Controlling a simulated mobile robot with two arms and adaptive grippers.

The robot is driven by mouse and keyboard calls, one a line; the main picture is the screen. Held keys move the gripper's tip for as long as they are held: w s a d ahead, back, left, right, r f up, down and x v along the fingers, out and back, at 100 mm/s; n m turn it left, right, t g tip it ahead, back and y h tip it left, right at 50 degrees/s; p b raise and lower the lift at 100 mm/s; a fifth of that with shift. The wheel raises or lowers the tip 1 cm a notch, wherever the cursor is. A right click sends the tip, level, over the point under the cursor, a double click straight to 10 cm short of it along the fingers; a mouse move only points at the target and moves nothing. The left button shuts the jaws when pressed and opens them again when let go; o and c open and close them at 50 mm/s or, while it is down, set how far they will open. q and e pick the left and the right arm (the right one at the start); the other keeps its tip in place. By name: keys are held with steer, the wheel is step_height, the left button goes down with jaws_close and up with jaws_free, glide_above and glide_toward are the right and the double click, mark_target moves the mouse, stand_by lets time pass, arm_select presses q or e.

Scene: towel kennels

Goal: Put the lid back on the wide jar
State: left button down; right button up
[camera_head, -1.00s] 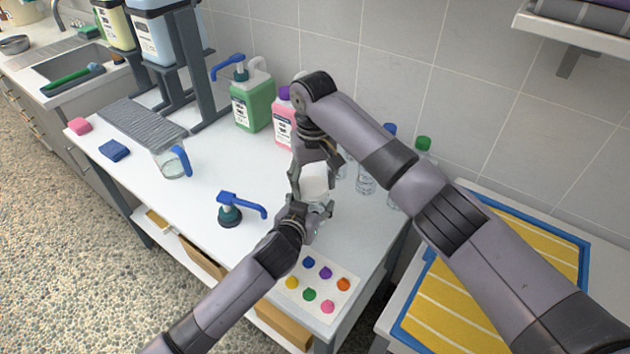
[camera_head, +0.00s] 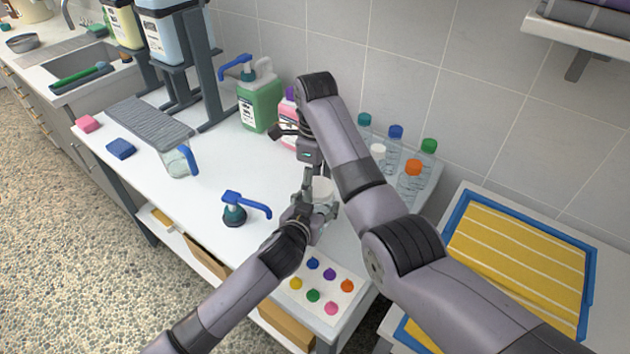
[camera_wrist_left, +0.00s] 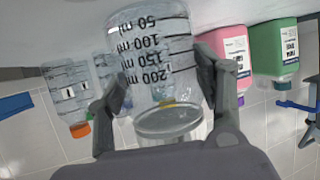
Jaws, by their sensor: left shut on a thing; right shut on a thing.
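The wide jar (camera_wrist_left: 155,50) is clear with black millilitre marks. In the left wrist view it appears upside down between the fingers of my left gripper (camera_head: 318,212), which is shut on it. In the head view the jar is mostly hidden by the grippers. My right gripper (camera_head: 311,182) is directly above it, pointing down, shut on the lid. The lid (camera_head: 322,190) shows only as a small whitish patch by the fingers. I cannot tell whether it touches the jar's rim.
Several capped bottles (camera_head: 410,182) stand behind to the right. A green jug (camera_head: 258,105) and a pink jug (camera_head: 288,135) stand at the back. A blue pump (camera_head: 236,208) and a colour-dot card (camera_head: 322,287) lie near the front edge. A handled jug (camera_head: 178,160) stands left.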

steer(key=o, duration=0.7)
steer(key=shift+r, duration=0.1)
steer(key=shift+r, duration=2.2)
steer(key=shift+c, duration=0.5)
